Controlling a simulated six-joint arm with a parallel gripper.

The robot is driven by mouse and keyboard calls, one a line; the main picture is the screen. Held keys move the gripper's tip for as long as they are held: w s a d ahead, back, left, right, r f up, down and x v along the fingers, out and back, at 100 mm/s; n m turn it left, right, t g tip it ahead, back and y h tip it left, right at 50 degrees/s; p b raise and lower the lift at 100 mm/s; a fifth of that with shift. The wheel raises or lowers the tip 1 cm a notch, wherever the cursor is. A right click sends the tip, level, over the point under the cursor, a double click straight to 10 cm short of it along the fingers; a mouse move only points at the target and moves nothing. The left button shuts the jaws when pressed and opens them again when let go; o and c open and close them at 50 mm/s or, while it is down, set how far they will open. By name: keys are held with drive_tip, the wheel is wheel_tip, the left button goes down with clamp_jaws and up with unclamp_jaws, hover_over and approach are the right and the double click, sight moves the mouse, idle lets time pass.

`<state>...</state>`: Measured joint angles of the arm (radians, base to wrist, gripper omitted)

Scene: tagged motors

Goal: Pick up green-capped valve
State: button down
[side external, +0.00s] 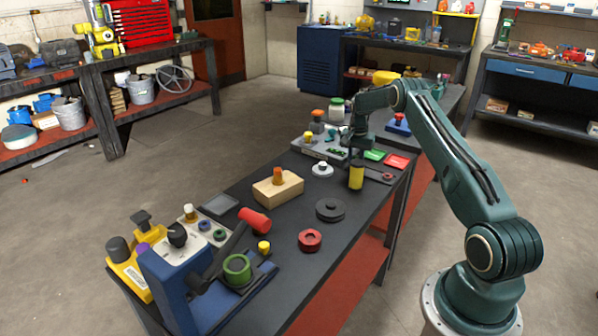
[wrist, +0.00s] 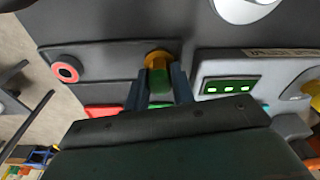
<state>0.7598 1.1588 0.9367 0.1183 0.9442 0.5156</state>
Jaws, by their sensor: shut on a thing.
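The green-capped valve (side external: 356,178) shows in the side view as a short, upright yellow cylinder near the table's far right part. In the wrist view the valve (wrist: 158,60) has a yellow round end with a green part between the fingers. My gripper (side external: 355,152) points down over it, and its fingertips (wrist: 159,88) lie on both sides of the green part, shut on it. The fingers and dark gripper body hide part of the valve. I cannot tell whether its bottom touches the table.
A dark plate with a red ring (side external: 388,176) lies right of the valve. Green (side external: 374,155) and red (side external: 397,161) pads lie behind. A grey panel (wrist: 222,68) with a green display stands close by. A white knob (side external: 322,169) and black disc (side external: 330,209) are nearby.

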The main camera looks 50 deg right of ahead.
wheel_tip(320, 180, up, 20)
idle(0.6)
drive_tip(key=shift+f, duration=0.1)
drive_tip(key=shift+s, duration=0.15)
idle(0.5)
